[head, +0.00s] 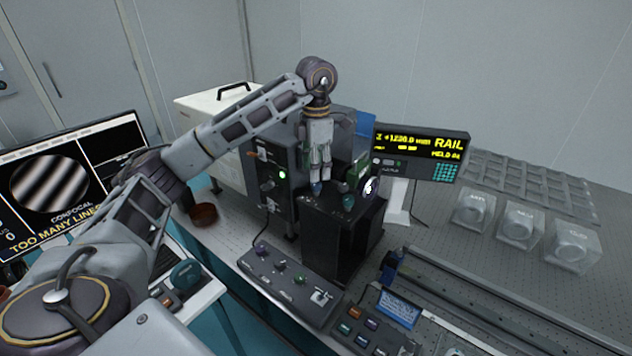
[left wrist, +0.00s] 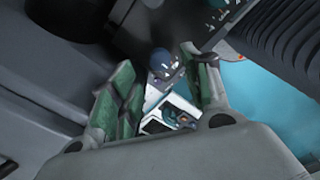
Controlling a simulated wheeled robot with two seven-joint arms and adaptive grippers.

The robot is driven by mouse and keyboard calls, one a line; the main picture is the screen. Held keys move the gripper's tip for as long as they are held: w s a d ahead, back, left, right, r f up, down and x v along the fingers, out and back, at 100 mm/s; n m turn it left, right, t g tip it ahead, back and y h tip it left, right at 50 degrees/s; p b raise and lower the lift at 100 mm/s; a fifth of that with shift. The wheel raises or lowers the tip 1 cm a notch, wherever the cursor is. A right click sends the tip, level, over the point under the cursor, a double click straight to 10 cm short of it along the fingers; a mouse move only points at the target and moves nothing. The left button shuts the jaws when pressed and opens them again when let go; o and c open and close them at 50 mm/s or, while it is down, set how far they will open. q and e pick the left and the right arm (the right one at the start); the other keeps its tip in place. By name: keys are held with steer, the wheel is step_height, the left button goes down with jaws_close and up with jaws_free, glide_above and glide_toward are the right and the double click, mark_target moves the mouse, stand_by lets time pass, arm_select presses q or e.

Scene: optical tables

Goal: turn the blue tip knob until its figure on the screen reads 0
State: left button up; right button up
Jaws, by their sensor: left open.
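The blue knob (head: 316,188) sits at the top of the black instrument (head: 345,235) in the middle of the head view. My left gripper (head: 321,178) points down just above and around it, open. In the left wrist view the dark blue knob (left wrist: 162,62) shows between the spread green-padded fingers (left wrist: 160,95); I cannot tell whether they touch it. The screen (head: 70,185) at the left shows slanted fringes in a circle with "CONFOCAL" and "TOO MANY LINES". A 0 shows at its cut-off left edge, but I cannot tell which knob it belongs to.
A green knob (head: 348,201) sits right of the blue one, close to my gripper. A black box with a green light (head: 270,185) stands to the left. A control box (head: 290,283) lies in front. A yellow-lettered rail readout (head: 420,145) stands behind right.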

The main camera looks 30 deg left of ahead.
mark_target(316, 183)
arm_select(q)
steer(key=shift+f, duration=2.35)
steer(key=c, duration=1.1)
steer(key=shift+o, duration=0.2)
